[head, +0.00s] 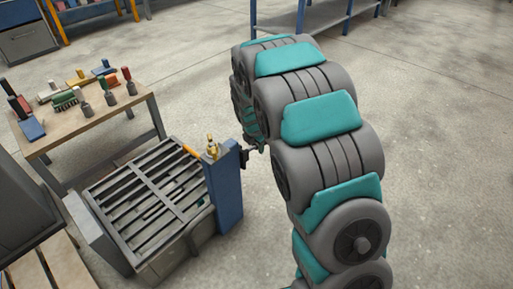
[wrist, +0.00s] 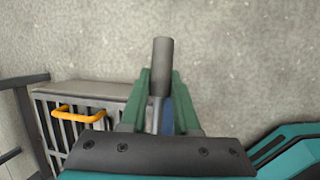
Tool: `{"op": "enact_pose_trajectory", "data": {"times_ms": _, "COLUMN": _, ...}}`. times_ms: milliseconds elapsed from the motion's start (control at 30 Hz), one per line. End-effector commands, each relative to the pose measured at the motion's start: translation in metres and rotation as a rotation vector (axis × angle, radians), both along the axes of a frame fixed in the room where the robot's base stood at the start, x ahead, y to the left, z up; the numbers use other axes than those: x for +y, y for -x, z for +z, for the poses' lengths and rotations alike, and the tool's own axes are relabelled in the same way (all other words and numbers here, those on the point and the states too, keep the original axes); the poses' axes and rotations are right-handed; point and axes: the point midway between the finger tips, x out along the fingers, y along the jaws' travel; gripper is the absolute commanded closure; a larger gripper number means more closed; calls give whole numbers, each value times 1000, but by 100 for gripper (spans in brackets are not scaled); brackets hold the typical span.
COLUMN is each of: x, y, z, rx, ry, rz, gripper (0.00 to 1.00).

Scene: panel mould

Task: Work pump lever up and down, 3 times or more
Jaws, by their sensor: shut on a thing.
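The pump lever (wrist: 162,55) shows in the wrist view as a grey rod with a thicker, rounded grip end, standing up between the fingers. My gripper (wrist: 160,80) has two green fingers, one on each side of the lever, shut on it. A blue housing (head: 223,187) stands at the right end of a grated metal box in the head view, with a brass fitting (head: 212,147) on top. A small dark part (head: 250,149) sticks out from its right side towards my arm. My arm hides most of the gripper in the head view.
The grated box (head: 118,235) has an orange handle (head: 192,151), also seen in the wrist view (wrist: 79,114). A wooden table (head: 100,121) with brushes and tools stands behind it on the left. A blue-framed rack (head: 301,22) stands far back. Concrete floor to the right is clear.

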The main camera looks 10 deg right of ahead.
Motion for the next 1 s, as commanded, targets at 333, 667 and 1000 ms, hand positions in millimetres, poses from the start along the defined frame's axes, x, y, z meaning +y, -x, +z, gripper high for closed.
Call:
{"op": "enact_pose_trajectory", "data": {"times_ms": 333, "x": -1, "y": -2, "z": 16, "rx": -107, "ry": 144, "rz": 3, "gripper": 100}}
{"op": "enact_pose_trajectory", "data": {"times_ms": 667, "x": -1, "y": -1, "z": 20, "rx": -143, "ry": 196, "rz": 0, "gripper": 100}}
{"op": "enact_pose_trajectory", "data": {"times_ms": 1000, "x": -1, "y": -1, "z": 20, "rx": -145, "ry": 198, "rz": -1, "gripper": 100}}
